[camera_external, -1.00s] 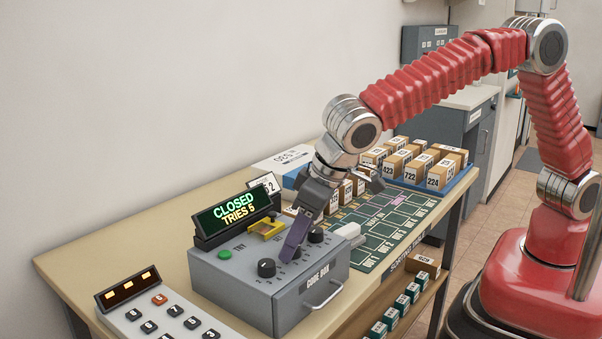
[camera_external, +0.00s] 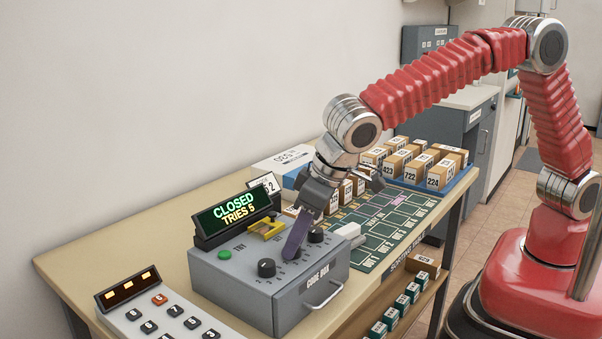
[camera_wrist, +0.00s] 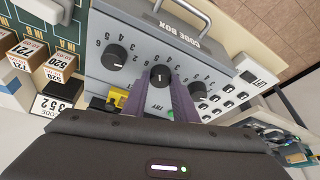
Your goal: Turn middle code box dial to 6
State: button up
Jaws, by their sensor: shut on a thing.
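The grey code box (camera_external: 300,290) stands on the table, its sign reading CLOSED, TRIES 5 (camera_external: 236,212). Its top has three black dials in a row. My gripper (camera_wrist: 160,82) is shut on the middle dial (camera_wrist: 160,77), with a purple finger on each side of it. In the external view the fingers (camera_external: 296,240) come down on the middle of the box and hide that dial. The outer dials (camera_external: 266,268) and (camera_external: 315,235) stand free on either side. The digit the middle dial points at is too small to tell.
A green button (camera_external: 225,254) and a yellow part (camera_external: 266,228) sit behind the dials. A keypad (camera_external: 165,318) lies to the left. A green mat (camera_external: 375,250) and a tray of numbered boxes (camera_external: 440,185) lie to the right. A handle (camera_external: 324,297) juts from the front.

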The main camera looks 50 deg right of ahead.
jog(key=shift+n, duration=0.3)
jog(key=shift+w+d+n+g+y, duration=0.1)
jog(key=shift+n+g+y, duration=0.25)
jog(key=shift+n, duration=0.65)
jog(key=shift+d+n+g+y, duration=0.15)
jog(key=shift+n+y, duration=0.3)
jog(key=shift+n, duration=0.55)
jog(key=shift+w+n+g+y, duration=0.1)
jog(key=shift+n+g+y, duration=0.4)
jog(key=shift+n, duration=1.5)
jog(key=o, duration=1)
jog(key=shift+o, duration=0.2)
jog(key=shift+r, duration=0.15)
jog(key=v, duration=1.3)
jog(key=shift+d+r, duration=0.15)
jog(key=shift+d, duration=0.05)
